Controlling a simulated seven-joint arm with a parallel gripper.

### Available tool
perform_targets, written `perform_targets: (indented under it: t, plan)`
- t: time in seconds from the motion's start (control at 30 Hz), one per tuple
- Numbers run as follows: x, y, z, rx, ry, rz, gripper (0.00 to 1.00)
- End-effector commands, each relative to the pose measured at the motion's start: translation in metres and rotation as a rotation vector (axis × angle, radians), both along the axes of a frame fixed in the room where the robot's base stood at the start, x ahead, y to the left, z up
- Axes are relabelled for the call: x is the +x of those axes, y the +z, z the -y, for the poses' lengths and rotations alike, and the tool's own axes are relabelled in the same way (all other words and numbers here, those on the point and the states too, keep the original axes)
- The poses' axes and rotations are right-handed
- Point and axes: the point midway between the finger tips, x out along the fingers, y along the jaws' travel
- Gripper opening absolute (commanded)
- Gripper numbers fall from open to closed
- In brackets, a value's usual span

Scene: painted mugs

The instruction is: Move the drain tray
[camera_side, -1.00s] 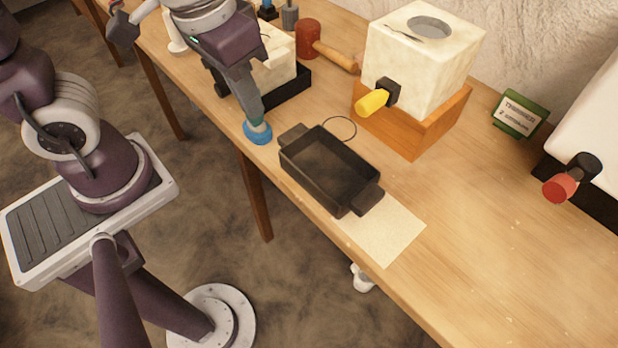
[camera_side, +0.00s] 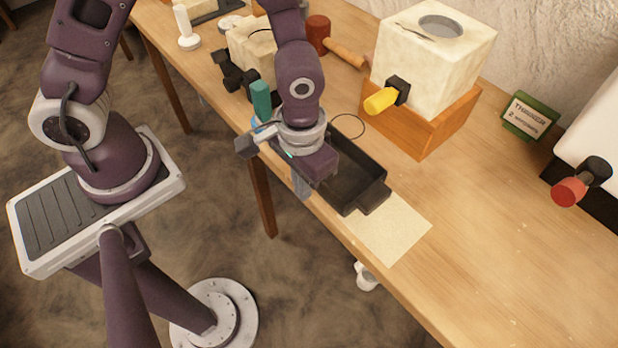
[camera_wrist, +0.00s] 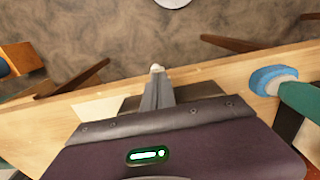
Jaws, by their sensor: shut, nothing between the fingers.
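The drain tray (camera_side: 355,172) is a dark rectangular tray with end handles, near the table's front edge. My wrist hides its left end in the side view. A dark strip that looks like part of it (camera_wrist: 130,103) shows in the wrist view. My gripper (camera_side: 303,191) is shut and empty, pointing down at the tray's front left side, by the table edge. Its closed fingers (camera_wrist: 158,75) also show in the wrist view. I cannot tell whether they touch the tray.
A pale sheet (camera_side: 398,232) lies right of the tray. A teal-handled tool (camera_side: 261,98) with a blue base stands left of my wrist. Behind are a pale block in an orange base (camera_side: 425,115), a yellow knob (camera_side: 380,101) and a mallet (camera_side: 318,35). The table's right front is clear.

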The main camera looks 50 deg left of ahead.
Motion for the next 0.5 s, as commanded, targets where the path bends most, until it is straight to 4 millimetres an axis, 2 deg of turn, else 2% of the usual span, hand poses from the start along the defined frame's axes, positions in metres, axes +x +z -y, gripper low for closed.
perform_targets:
  t: [0.17,0.5]
  plan:
    - [0.0135,0.0001,-0.0002,0.000,0.001,-0.001,0.00]
    - [0.0154,0.0004,-0.0003,0.001,0.000,-0.001,0.00]
